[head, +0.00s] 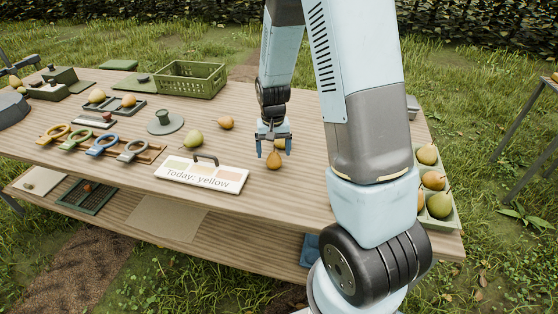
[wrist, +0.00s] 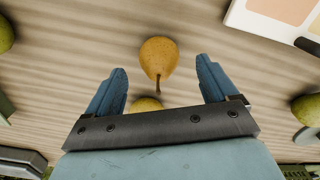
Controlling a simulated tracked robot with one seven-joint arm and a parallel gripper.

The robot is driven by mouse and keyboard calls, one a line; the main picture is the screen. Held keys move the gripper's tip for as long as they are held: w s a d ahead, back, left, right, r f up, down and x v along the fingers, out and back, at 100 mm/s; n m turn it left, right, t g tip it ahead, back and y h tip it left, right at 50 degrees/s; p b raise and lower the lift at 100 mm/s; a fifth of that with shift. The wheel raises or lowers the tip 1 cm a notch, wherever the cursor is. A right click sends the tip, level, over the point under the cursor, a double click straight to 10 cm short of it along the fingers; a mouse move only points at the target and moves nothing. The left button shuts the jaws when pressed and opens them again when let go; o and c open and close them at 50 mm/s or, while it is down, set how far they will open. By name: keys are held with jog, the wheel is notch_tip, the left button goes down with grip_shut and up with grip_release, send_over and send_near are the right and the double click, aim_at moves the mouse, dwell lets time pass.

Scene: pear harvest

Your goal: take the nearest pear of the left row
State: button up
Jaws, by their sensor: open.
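A brown-yellow pear (head: 274,160) lies on the table just in front of my gripper (head: 273,148). In the wrist view this pear (wrist: 158,57) shows at the fingertips, its stem towards the palm, between the finger lines. My gripper (wrist: 161,67) is open and nothing is held. A second yellow pear (wrist: 146,104) is farther back, mostly hidden by the gripper bar. Left of these, a green pear (head: 193,139) and an orange-brown pear (head: 226,122) lie on the table. The green one also shows at the wrist view's right (wrist: 306,108).
A tray (head: 449,219) of pears is at the right edge. A green crate (head: 190,80), a grey-green lidded object (head: 165,124) and coloured ring tools (head: 102,145) stand left. My arm hides table at right.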

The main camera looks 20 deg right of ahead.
aim_at(274, 151)
jog(key=shift+w+f, duration=0.1)
jog(key=shift+f, duration=1.9)
jog(key=shift+c, duration=0.2)
jog(key=c, duration=1.1)
jog(key=shift+r, duration=0.15)
